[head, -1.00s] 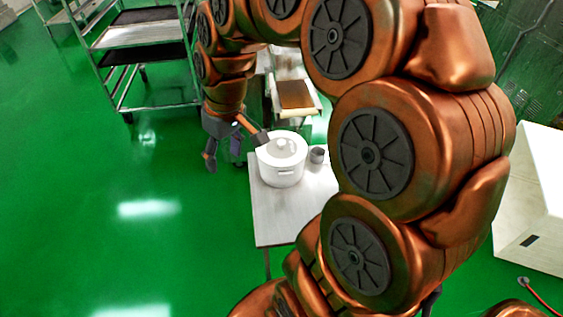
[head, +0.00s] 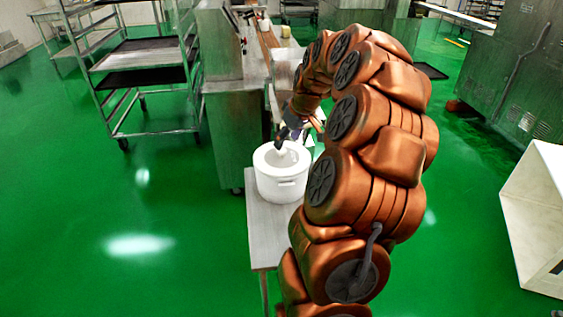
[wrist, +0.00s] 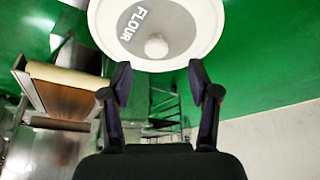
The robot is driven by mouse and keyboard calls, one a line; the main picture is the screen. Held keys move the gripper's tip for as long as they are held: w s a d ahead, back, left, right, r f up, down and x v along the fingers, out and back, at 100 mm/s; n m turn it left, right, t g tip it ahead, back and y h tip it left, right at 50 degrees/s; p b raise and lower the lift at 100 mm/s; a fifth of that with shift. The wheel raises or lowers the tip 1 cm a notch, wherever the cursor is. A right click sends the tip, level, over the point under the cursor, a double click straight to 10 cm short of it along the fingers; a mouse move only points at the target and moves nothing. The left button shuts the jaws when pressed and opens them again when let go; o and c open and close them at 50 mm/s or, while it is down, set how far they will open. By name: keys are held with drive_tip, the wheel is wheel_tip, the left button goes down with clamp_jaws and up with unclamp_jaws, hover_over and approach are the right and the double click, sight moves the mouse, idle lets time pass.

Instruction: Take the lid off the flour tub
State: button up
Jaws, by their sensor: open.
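The flour tub (head: 280,186) is white and stands upright on a small table. Its round white lid shows in the wrist view (wrist: 200,30), with a grey disc lettered FLOUR and a pale round knob (wrist: 157,46) near the middle. In the head view the lid appears to be on the tub. My gripper (wrist: 160,72) is open and empty; its two dark fingers are spread, with the knob beyond the tips and roughly midway between them. In the head view my gripper (head: 283,141) is over the far part of the tub's top, partly hidden by my arm.
The small table (head: 268,235) has bare surface in front of the tub; my arm covers its right side. A steel machine (head: 222,110) stands behind. A wheeled rack (head: 140,60) is at the back left. The green floor at left is clear.

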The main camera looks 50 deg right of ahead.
sight(283, 150)
drive_tip(key=shift+d+x, duration=0.15)
drive_tip(key=shift+x, duration=1.45)
drive_tip(key=shift+d+x, duration=0.1)
drive_tip(key=shift+x, duration=1.5)
clamp_jaws()
